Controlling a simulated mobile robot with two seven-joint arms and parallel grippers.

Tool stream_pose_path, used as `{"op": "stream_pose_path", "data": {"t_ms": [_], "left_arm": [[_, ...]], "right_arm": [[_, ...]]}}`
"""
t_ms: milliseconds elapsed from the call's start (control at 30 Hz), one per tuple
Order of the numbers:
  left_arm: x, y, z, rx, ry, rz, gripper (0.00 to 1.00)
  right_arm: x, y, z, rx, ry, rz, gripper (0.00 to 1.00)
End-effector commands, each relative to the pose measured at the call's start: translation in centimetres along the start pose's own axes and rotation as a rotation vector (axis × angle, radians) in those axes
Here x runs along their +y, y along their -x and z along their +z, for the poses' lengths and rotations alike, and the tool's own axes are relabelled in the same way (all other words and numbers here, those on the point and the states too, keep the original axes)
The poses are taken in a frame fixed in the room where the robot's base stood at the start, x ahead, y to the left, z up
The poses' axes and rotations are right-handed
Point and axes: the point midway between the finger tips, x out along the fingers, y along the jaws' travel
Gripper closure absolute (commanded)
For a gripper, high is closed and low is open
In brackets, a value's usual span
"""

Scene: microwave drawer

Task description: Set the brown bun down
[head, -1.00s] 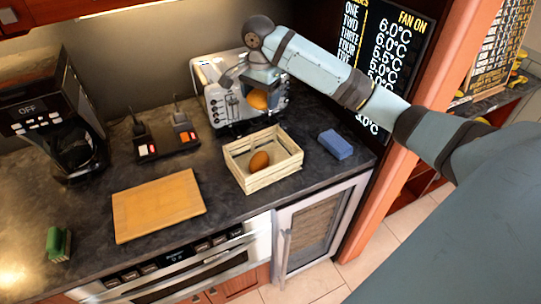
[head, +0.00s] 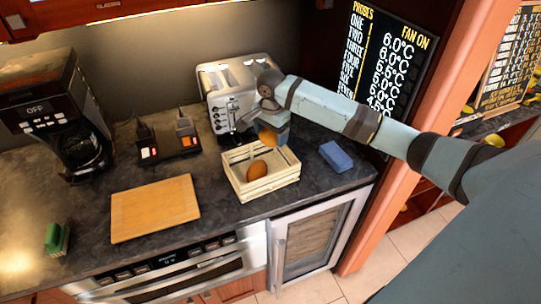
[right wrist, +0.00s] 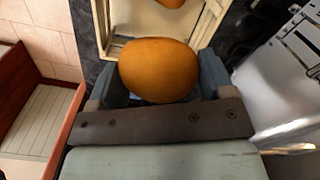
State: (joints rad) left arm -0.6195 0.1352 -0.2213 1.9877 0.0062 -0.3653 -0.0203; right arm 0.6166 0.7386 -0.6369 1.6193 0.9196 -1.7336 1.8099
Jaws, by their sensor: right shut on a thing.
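My right gripper (head: 275,135) is shut on a brown bun (head: 267,138) and holds it above the back right part of a pale wooden crate. The held bun (right wrist: 160,70) fills the space between the fingers in the right wrist view. The wooden crate (head: 264,187) stands on the dark counter in front of the toaster. Another brown bun (head: 257,169) lies inside the crate; it shows only in part at the top of the right wrist view. My left gripper is not in view.
A silver toaster (head: 232,85) stands behind the crate. A blue sponge (head: 336,157) lies to its right. A bare cutting board (head: 155,207) lies to its left, with a black device (head: 168,142) and a coffee maker (head: 60,120) behind. A green brush (head: 56,239) is at front left.

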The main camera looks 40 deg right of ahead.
Motion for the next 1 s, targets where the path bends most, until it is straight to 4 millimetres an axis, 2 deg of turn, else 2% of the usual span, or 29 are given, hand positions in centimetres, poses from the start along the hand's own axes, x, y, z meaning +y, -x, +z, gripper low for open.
{"op": "stream_pose_path", "data": {"t_ms": [100, 200, 433, 633, 700, 1000], "left_arm": [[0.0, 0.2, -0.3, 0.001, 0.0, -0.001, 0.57], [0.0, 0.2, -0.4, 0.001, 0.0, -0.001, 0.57], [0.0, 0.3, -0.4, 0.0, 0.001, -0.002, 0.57], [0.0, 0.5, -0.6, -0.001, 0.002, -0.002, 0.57], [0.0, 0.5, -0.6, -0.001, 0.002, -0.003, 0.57], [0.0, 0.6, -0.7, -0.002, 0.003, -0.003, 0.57]], "right_arm": [[0.0, -2.7, 0.0, 0.0, -0.001, 0.002, 0.49], [0.1, -4.2, 0.0, 0.0, -0.001, 0.002, 0.49], [0.1, -5.9, 0.0, 0.001, 0.0, 0.001, 0.49], [0.1, -8.8, 0.0, 0.001, 0.0, 0.002, 0.49], [0.0, -9.3, 0.1, 0.001, 0.001, -0.001, 0.49], [0.1, -9.5, 0.1, 0.0, 0.0, 0.0, 0.49]]}}
